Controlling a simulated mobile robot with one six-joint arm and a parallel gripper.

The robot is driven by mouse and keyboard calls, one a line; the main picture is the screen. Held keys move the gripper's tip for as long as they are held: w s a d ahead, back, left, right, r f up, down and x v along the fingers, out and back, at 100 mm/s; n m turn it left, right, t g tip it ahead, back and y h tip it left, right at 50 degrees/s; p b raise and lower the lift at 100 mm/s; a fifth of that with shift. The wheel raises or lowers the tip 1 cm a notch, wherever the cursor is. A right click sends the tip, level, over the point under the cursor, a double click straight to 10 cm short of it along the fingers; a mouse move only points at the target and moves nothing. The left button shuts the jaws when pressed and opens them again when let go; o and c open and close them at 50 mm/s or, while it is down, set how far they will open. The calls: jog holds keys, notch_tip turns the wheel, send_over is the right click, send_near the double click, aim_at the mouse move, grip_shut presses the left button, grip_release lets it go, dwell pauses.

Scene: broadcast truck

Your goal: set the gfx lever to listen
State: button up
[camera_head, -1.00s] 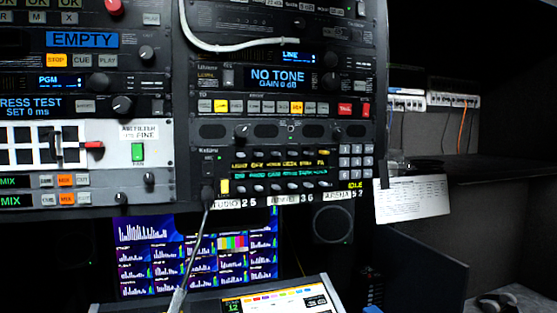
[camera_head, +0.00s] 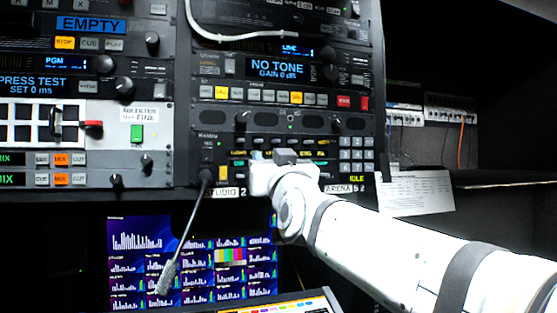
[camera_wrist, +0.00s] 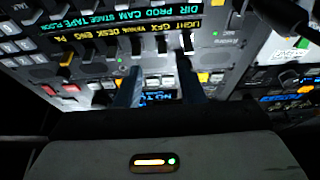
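The intercom panel (camera_head: 215,142) sits low in the rack, partly covered by my arm in the head view. In the wrist view it appears upside down, with a yellow label strip that includes the GFX label (camera_wrist: 154,37). A row of small levers lies along this strip; the one by GFX (camera_wrist: 161,46) is small and its exact position is hard to tell. My gripper (camera_wrist: 161,84) is open, its two bluish fingers apart in front of the panel below the labels. Nothing is clearly held between them. Whether the fingers touch a lever cannot be told.
A gooseneck microphone (camera_head: 180,240) hangs from the panel's left side, and its dark stem shows at the wrist view's upper right. Below is a multi-screen monitor (camera_head: 140,250). A paper sheet (camera_head: 415,193) hangs at the right. Other rack units surround the panel closely.

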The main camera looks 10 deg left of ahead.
aim_at(260, 141)
jog(key=p+x, duration=0.1)
jog(key=x, duration=0.2)
jog(key=p+x, duration=0.1)
jog(key=x, duration=0.3)
jog(key=shift+s+r+p, duration=0.2)
jog(key=shift+r+p, duration=0.15)
jog(key=shift+r, duration=0.05)
jog(key=shift+w+a, duration=0.25)
jog(key=shift+w, duration=0.15)
grip_shut()
